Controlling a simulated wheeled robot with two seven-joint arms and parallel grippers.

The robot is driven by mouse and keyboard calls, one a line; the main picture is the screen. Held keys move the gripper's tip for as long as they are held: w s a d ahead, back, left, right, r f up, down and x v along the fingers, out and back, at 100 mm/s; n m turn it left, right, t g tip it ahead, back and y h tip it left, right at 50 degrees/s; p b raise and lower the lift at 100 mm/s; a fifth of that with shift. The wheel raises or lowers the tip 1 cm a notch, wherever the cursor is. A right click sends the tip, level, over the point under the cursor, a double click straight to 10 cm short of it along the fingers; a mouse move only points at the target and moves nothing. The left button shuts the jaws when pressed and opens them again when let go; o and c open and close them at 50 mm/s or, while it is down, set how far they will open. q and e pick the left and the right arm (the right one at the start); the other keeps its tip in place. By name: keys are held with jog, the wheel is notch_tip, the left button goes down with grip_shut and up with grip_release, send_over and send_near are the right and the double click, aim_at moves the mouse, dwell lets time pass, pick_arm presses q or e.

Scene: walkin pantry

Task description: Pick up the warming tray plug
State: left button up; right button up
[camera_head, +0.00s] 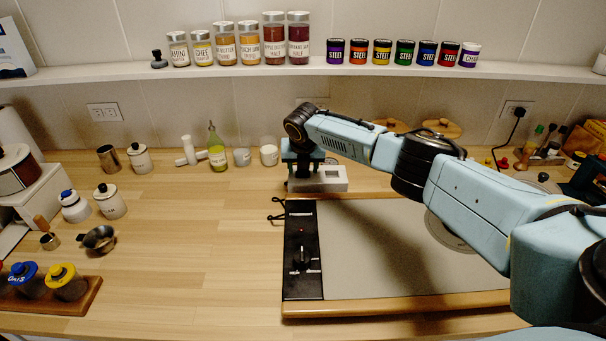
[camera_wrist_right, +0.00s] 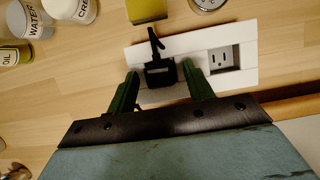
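The black warming tray plug (camera_wrist_right: 160,74) sits upright at the left part of a white outlet box (camera_wrist_right: 243,50) in the right wrist view, its short cord rising from it. My right gripper (camera_wrist_right: 161,82) is open, with one green finger on each side of the plug and a narrow gap visible on both sides. In the head view the right gripper (camera_head: 303,163) is over the outlet box (camera_head: 325,180) and hides the plug. The warming tray (camera_head: 375,270) has a grey top and a black control panel (camera_head: 303,262). My left gripper is not in view.
A white cup (camera_head: 269,155) and an oil bottle (camera_head: 217,155) stand left of the outlet box. A black cord (camera_head: 277,212) lies beside the tray. Another plug (camera_head: 518,112) is in the right wall outlet. The counter's left middle is clear. A jar shelf (camera_head: 130,78) runs above.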

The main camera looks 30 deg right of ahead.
jog(key=c, duration=0.9)
jog(key=shift+r+p, duration=3.3)
jog(key=shift+r, duration=4.25)
